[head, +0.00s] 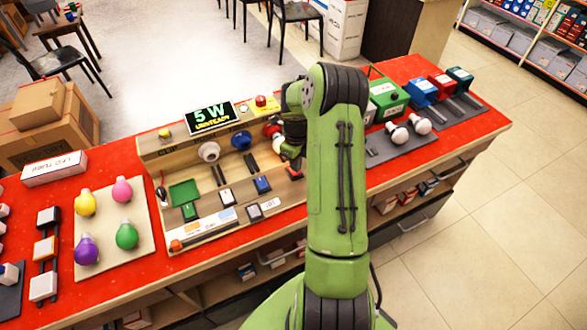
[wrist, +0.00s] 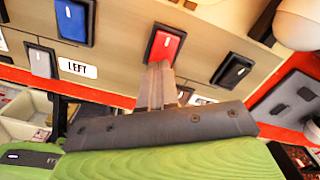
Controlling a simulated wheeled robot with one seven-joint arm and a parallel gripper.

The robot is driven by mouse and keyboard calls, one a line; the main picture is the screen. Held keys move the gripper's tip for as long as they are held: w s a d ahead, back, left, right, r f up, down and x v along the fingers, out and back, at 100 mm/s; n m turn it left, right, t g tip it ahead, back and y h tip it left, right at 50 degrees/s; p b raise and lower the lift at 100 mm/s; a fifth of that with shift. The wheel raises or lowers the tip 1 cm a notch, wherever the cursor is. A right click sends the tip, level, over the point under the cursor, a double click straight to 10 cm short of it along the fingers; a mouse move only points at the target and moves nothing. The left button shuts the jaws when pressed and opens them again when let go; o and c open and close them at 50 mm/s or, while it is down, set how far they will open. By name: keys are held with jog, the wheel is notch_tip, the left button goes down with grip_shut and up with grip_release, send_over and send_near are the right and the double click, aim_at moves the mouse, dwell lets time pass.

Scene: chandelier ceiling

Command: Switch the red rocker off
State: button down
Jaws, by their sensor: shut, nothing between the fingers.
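The red rocker (wrist: 165,44) sits in a dark frame on the beige panel (wrist: 125,30) in the wrist view. In the head view only part of the red rocker (head: 296,174) shows beside my green arm. My gripper (wrist: 160,70) is shut and empty, its narrow fingertips at the lower edge of the red rocker. I cannot tell whether they touch it. In the head view my gripper (head: 290,150) is over the right part of the panel, its fingertips mostly hidden by the arm.
A blue rocker (head: 262,185) is left of the red one. The display (head: 211,117) reads "5 W".

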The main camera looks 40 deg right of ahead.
jog(key=shift+f+b, duration=0.8)
jog(key=shift+f, duration=0.2)
dwell(0.9)
jog(key=shift+r, duration=0.1)
jog(key=shift+r+p, duration=2.4)
jog(key=shift+r, duration=1.15)
jog(key=shift+f, duration=0.1)
